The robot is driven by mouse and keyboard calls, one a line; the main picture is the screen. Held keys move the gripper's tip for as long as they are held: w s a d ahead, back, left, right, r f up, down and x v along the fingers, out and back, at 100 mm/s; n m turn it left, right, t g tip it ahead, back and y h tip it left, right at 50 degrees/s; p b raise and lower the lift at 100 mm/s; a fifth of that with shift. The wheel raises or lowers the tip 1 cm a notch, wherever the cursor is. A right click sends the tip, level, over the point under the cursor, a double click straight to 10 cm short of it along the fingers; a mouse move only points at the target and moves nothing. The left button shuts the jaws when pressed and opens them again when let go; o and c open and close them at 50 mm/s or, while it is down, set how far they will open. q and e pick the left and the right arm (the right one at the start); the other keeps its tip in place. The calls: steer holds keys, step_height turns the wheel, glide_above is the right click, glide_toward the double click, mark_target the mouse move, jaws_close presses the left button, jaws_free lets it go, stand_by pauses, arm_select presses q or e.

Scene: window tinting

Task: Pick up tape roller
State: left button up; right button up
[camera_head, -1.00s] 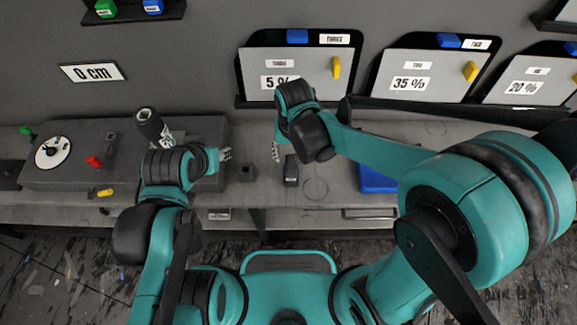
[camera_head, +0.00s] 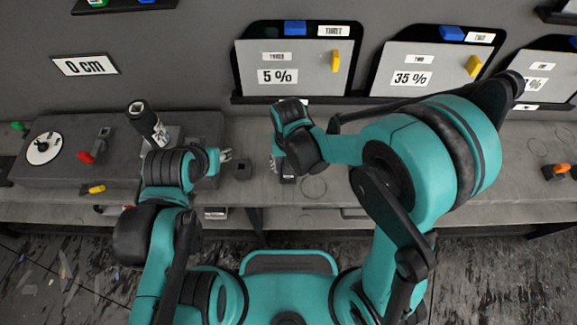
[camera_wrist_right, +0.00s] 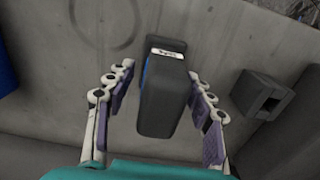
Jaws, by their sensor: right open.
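A dark block-shaped object with a small white label (camera_wrist_right: 160,95) lies between the fingers of my right gripper (camera_wrist_right: 163,85) in the right wrist view. It appears to be the tape roller, though the label is too small to read surely. A little blue shows along its left side. The right fingers are spread on both sides of it, with gaps. In the head view, the object (camera_head: 288,179) is mostly hidden below my right wrist. My left gripper (camera_head: 226,155) hovers at the left part of the bench; its finger opening is too small to judge.
A small dark hollow cube (camera_wrist_right: 262,95) stands right of the object in the wrist view, and left of it in the head view (camera_head: 242,169). A blue thing (camera_wrist_right: 5,65) is at the wrist view's left edge. An orange-topped item (camera_head: 556,171) sits far right on the bench.

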jaws_close()
steer(key=shift+r, duration=0.2)
